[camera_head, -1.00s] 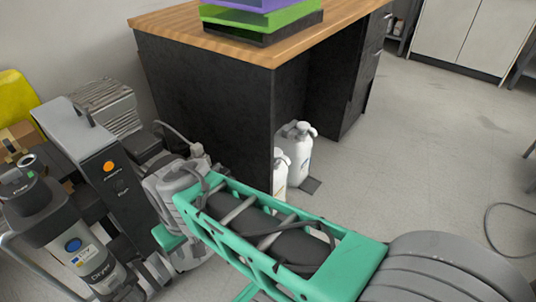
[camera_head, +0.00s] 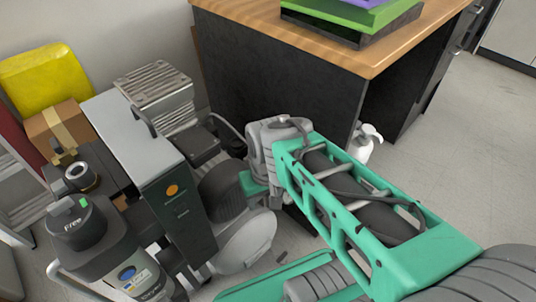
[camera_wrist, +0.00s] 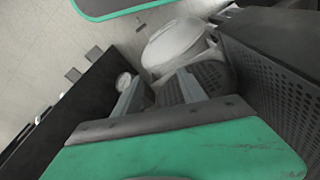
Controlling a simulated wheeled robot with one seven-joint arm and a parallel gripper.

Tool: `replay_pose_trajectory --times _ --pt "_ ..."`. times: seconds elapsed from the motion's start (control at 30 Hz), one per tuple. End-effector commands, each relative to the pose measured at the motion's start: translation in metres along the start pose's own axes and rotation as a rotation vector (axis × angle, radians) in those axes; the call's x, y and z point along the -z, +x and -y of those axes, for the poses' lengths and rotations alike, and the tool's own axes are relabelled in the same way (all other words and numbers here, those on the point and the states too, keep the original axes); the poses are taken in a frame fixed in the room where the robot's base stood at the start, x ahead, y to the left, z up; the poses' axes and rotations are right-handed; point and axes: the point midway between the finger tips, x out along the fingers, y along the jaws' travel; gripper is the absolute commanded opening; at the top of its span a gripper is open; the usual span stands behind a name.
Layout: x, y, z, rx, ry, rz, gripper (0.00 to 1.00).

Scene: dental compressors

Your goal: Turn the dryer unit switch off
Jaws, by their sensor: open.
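A dark upright control panel (camera_head: 182,217) with a grey top stands left of centre in the head view. It carries a round orange button or light (camera_head: 172,191) and small markings below it that I cannot read. A grey-black cylinder (camera_head: 128,272) with a blue round label stands in front and to its left; its lettering is only partly legible. Which part is the dryer switch I cannot tell. My gripper (camera_wrist: 157,85) is open and empty in the wrist view, apart from the panel's front. In the head view it is right of the panel, its fingers mostly hidden.
A pale round tank end (camera_wrist: 175,45) and a black perforated housing (camera_wrist: 275,75) lie close before the fingers. A finned compressor (camera_head: 160,90) stands behind the panel. A wood-topped black desk (camera_head: 270,75) is behind my arm. Open floor (camera_head: 460,165) lies to the right.

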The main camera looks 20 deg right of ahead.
Motion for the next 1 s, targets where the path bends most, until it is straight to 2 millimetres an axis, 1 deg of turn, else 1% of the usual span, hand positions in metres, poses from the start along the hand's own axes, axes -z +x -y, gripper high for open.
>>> replay_pose_trajectory --times 0.03,0.13,0.2,0.27,0.3,0.4,0.43,0.5,0.6,0.67,0.73,0.9,1.0 --pt "0.011 -0.017 -0.005 -0.002 -0.003 0.025 0.54" --pt "0.038 -0.031 -0.021 -0.002 -0.030 0.089 0.62" --pt "0.058 -0.033 -0.036 0.003 -0.055 0.140 0.62" --pt "0.069 -0.026 -0.049 0.011 -0.075 0.179 0.62" --pt "0.074 -0.020 -0.057 0.016 -0.088 0.200 0.62" --pt "0.083 -0.003 -0.073 0.032 -0.135 0.236 0.62" --pt "0.084 0.002 -0.077 0.036 -0.149 0.245 0.62" --pt "0.103 0.013 -0.083 0.031 -0.264 0.193 0.62" --pt "0.115 0.019 -0.088 0.025 -0.357 0.161 0.62" --pt "0.117 0.024 -0.088 0.025 -0.379 0.156 0.62" --pt "0.116 0.034 -0.088 0.024 -0.383 0.155 0.62" --pt "0.109 0.068 -0.088 0.025 -0.381 0.158 0.62" --pt "0.107 0.085 -0.088 0.024 -0.381 0.156 0.62"
